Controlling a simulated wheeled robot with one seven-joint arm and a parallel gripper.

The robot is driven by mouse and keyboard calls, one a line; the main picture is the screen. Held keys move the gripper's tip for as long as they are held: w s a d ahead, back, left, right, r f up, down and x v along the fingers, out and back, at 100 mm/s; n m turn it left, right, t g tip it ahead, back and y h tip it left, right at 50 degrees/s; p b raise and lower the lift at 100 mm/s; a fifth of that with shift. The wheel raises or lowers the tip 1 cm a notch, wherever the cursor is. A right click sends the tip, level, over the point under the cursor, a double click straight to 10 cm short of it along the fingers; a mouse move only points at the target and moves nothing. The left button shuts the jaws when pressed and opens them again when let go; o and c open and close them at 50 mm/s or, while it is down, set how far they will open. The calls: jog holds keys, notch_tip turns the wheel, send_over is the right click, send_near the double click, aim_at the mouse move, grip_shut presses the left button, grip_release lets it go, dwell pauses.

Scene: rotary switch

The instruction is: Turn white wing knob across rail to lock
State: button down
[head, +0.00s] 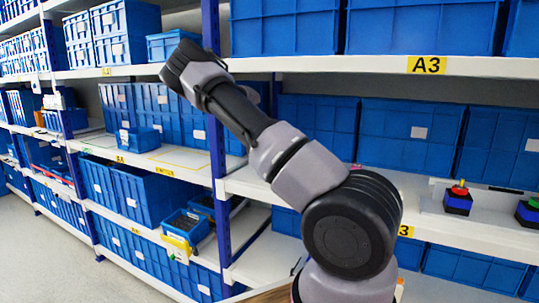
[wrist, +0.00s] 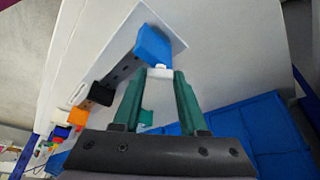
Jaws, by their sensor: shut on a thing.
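In the wrist view, the white wing knob (wrist: 160,73) sits between the green fingertips of my gripper (wrist: 159,76). The gripper is shut on it. The knob is on the near face of a blue switch body (wrist: 153,43), which is mounted on a pale rail (wrist: 120,34) running diagonally across the picture. Only a small white part of the knob shows, so I cannot tell its exact angle to the rail.
In the wrist view, a black block (wrist: 101,95) and an orange block (wrist: 78,117) sit farther along the rail, with smaller coloured parts beyond. Blue bins (wrist: 250,140) are at lower right. In the head view, a red-topped switch (head: 458,199) stands on the right shelf.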

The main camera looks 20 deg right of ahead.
jog(key=m, duration=0.2)
jog(key=m+g, duration=0.1)
jog(key=m, duration=0.1)
jog(key=shift+w+g+y, duration=0.2)
jog(key=shift+g+y, duration=0.1)
jog(key=shift+y, duration=0.1)
jog(key=shift+d+m+g+y, duration=0.1)
jog(key=shift+m+g+y, duration=0.3)
jog(key=shift+m, duration=1.4)
jog(key=shift+c, duration=2.2)
grip_release()
